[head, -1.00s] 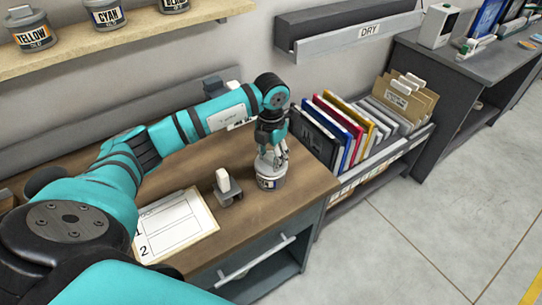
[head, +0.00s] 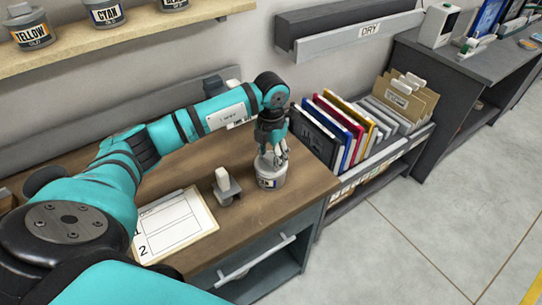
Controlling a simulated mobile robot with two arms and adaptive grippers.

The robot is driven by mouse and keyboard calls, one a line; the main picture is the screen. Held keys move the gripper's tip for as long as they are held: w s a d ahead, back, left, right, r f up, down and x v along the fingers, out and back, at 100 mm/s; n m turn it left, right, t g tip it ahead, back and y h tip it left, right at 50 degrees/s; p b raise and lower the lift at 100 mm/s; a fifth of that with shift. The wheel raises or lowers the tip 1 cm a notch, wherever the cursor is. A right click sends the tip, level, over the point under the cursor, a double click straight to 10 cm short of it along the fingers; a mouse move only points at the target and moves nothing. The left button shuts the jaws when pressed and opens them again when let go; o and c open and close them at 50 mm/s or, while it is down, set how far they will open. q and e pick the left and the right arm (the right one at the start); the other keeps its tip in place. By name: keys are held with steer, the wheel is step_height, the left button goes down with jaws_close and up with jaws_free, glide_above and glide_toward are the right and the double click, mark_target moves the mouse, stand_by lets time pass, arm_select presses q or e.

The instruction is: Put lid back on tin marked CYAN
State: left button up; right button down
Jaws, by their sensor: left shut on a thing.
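A small light-grey tin (head: 270,180) stands upright near the right end of the wooden desk. Its dark label is only partly readable. My left gripper (head: 271,160) points down at the top of this tin, shut, with its fingers at the lid. The lid is mostly hidden by the fingers, and I cannot tell whether it is fully seated on the rim. Another tin labelled CYAN (head: 106,15) stands on the wall shelf. My right gripper is not in view.
A grey stand with a white block (head: 226,187) is just left of the tin, and a clipboard (head: 176,225) lies further left. A rack of upright coloured folders (head: 345,130) is close on the right. The shelf also holds a YELLOW tin (head: 31,28).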

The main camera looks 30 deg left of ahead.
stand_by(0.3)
arm_select(q)
steer(key=o, duration=1.7)
steer(key=shift+r+p, duration=2.15)
steer(key=shift+r, duration=1.35)
steer(key=shift+c, duration=0.2)
jaws_close()
